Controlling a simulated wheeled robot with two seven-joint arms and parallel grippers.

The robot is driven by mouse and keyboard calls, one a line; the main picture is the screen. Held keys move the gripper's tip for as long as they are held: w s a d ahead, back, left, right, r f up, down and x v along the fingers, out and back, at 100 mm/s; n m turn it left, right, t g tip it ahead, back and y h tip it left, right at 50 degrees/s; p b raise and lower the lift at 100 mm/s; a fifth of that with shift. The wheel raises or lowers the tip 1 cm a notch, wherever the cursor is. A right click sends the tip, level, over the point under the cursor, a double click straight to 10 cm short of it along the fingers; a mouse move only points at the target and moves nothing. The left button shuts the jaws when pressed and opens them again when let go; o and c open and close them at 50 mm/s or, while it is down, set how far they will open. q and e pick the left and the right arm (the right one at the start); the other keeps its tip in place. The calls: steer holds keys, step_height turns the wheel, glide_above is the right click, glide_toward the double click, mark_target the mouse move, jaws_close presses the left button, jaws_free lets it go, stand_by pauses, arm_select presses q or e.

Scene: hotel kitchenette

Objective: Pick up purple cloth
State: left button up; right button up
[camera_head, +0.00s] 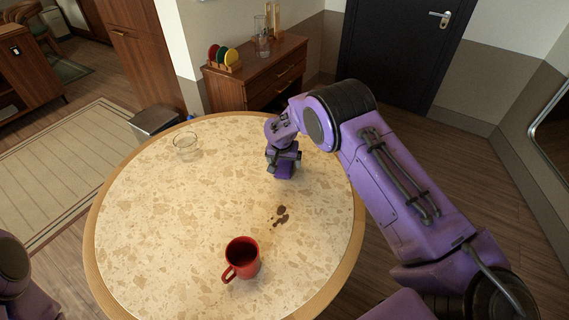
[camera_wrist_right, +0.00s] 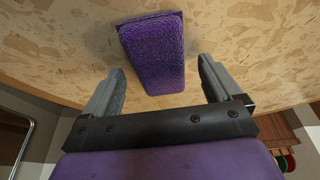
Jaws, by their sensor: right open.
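The purple cloth (camera_wrist_right: 153,55) looks like a thick, block-shaped purple piece with a rough surface in the right wrist view. It is on the speckled round table, and its near end shows between my two grey fingers, with a gap on each side. My right gripper (camera_wrist_right: 160,70) is open. In the head view the right gripper (camera_head: 284,157) is low over the right back part of the table, with the purple cloth (camera_head: 285,172) just below it, partly hidden. My left gripper is not in view; only part of my left arm shows at the lower left.
A red mug (camera_head: 242,258) with dark contents stands near the front of the round table (camera_head: 140,220). Dark brown spots (camera_head: 280,215) lie between mug and gripper. A clear glass bowl (camera_head: 187,147) is at the back left. A wooden cabinet (camera_head: 262,80) stands behind the table.

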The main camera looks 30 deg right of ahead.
steer(key=shift+w+d+f, duration=0.15)
steer(key=shift+f, duration=0.3)
steer(key=shift+r, duration=0.1)
steer(key=c, duration=1.2)
steer(key=shift+c, duration=0.2)
steer(key=shift+r, duration=0.25)
step_height(320, 180, up, 3)
steer(key=shift+f+b, duration=0.1)
steer(key=shift+b, duration=0.3)
steer(key=s+r, duration=0.1)
steer(key=s+a+r, duration=0.1)
steer(key=r, duration=0.1)
steer(key=s+a+r, duration=0.1)
steer(key=shift+s+a+r+b, duration=0.1)
steer(key=shift+r+b, duration=0.05)
steer(key=shift+b, duration=0.25)
steer(key=s+a+r+b, duration=0.1)
steer(key=s+a+r, duration=0.4)
steer(key=s, duration=0.3)
steer(key=shift+s+a+r, duration=0.2)
steer(key=shift+s+a, duration=0.1)
steer(key=shift+a, duration=0.05)
